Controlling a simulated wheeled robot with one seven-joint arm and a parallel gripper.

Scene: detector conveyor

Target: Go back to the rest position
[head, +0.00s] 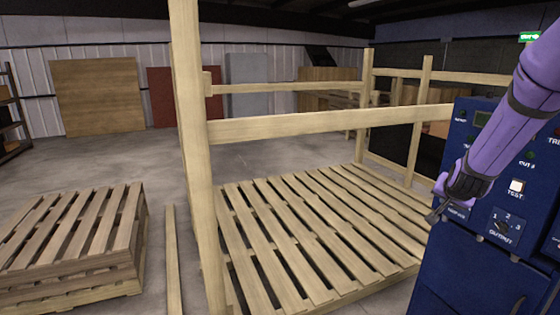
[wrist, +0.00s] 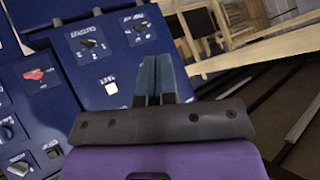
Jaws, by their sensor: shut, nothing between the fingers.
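My gripper (head: 434,214) is at the right in the head view, in front of the left edge of a blue control panel (head: 476,228). In the wrist view my gripper (wrist: 156,62) is shut, its two fingers together with nothing between them. The panel (wrist: 75,85) fills the left of the wrist view. An OUTPUT knob (head: 502,226) sits below the button. The fingertips appear apart from the panel, but the exact gap cannot be told.
A wooden frame with a post (head: 192,150) and rails stands over a slatted pallet deck (head: 310,230) left of the panel. Stacked pallets (head: 75,240) lie at the left. Bare concrete floor (head: 120,165) shows behind them. Boards lean on the far wall.

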